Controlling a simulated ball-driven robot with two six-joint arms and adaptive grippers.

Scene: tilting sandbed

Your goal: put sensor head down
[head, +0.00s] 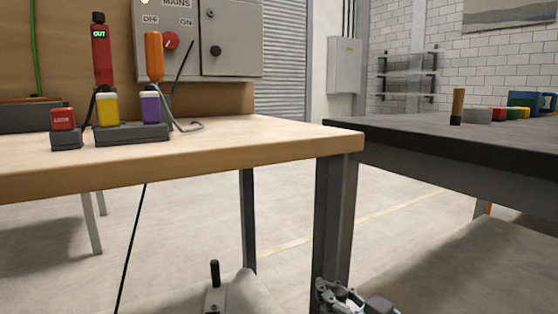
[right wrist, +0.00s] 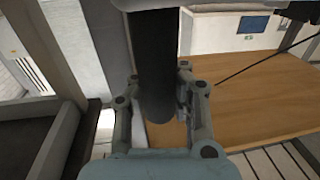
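No part in view is plainly marked as the sensor head. In the right wrist view a thick black cylinder (right wrist: 155,70) stands between the two fingers of my right gripper (right wrist: 155,103). Its rounded lower end is near the palm, and its upper end meets a pale part at the top edge. I cannot tell whether the fingers touch it. In the head view my right gripper (head: 335,293) is low at the bottom edge, beside the dark table leg and below the wooden tabletop (head: 260,145); its lower part is cut off. My left gripper is not in view.
A dark table (head: 420,135) lies right. A thin black cable (head: 131,250) hangs below. The tabletop's right part is clear.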

